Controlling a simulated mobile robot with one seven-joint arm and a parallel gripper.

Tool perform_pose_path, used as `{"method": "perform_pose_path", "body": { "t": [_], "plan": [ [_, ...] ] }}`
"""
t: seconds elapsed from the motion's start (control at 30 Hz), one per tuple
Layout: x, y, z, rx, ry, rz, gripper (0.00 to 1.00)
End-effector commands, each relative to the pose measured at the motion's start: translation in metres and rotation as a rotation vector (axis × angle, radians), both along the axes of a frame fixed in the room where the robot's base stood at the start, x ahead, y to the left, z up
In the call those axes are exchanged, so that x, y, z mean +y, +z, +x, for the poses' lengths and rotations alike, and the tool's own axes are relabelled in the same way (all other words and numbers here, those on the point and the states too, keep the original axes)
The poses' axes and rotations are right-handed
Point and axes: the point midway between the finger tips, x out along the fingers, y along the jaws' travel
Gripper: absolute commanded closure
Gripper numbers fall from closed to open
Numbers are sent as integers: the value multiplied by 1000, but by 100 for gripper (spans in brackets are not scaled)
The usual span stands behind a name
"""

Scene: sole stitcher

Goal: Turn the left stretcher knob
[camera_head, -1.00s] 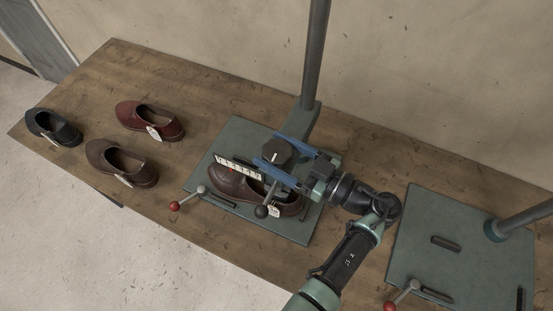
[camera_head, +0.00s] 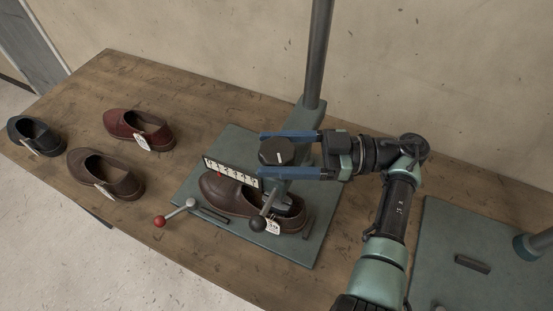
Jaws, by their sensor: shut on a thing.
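The left stretcher knob (camera_head: 277,153) is a dark faceted knob with a pale line on its top. My gripper (camera_head: 279,154) comes in from the right, with its two blue fingers on either side of the knob and shut on it. Below the knob, a brown shoe (camera_head: 226,193) with a white tag sits on the left stretcher's green base plate (camera_head: 185,195). A white scale (camera_head: 231,172) with a small red mark stands left of the knob. The scale's digits are too small to read.
A red-ended lever (camera_head: 160,221) and a black-ended lever (camera_head: 258,223) stick out at the front of the left stretcher. A post (camera_head: 318,60) rises behind it. Three loose shoes, black (camera_head: 35,136), reddish (camera_head: 138,128) and brown (camera_head: 105,172), lie on the left. A second green plate (camera_head: 450,235) is at the right.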

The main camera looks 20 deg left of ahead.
Motion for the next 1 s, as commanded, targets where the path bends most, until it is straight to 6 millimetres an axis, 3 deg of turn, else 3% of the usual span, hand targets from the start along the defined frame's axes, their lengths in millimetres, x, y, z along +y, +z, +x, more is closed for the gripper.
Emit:
{"method": "perform_pose_path", "body": {
  "t": [0.03,0.4,1.0],
  "plan": [
    [-1,-7,0,1,21,-5,80],
    [0,-9,-1,-2,150,-4,80],
    [1,-5,-1,-3,301,-2,80]
  ]
}}
